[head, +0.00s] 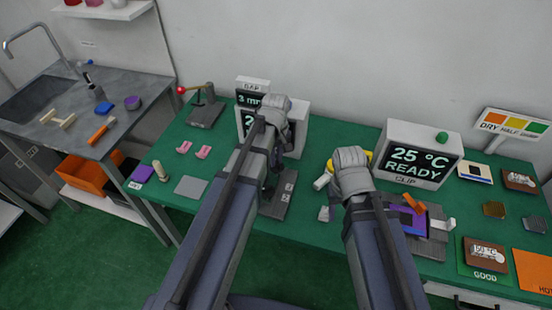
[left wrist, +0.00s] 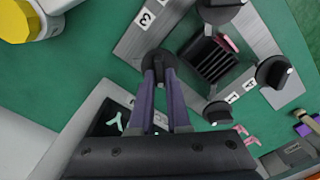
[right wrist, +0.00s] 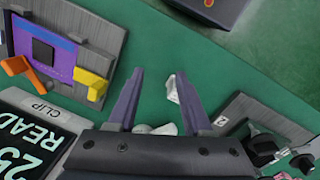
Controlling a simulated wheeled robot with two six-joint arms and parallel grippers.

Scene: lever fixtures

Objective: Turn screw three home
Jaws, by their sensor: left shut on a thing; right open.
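The grey screw fixture (head: 280,197) lies on the green table, mostly behind my left arm in the head view. In the left wrist view its plate (left wrist: 185,25) carries numbered labels, several black round knobs and a dark ribbed block with a pink piece at the centre. My left gripper (left wrist: 163,78) is shut on the black knob of screw three (left wrist: 159,62), beside the label 3. How far that screw is turned I cannot tell. My right gripper (right wrist: 160,75) is open and empty above the table; a small white piece (right wrist: 172,88) lies below, between its fingertips in the picture.
The clip fixture (right wrist: 110,20), with a purple board and orange and yellow clips, is beside my right gripper. A display (head: 415,155) reading 25 °C READY stands behind it. A gap display (head: 252,92) stands behind my left arm. Pink parts (head: 203,151) lie to the left.

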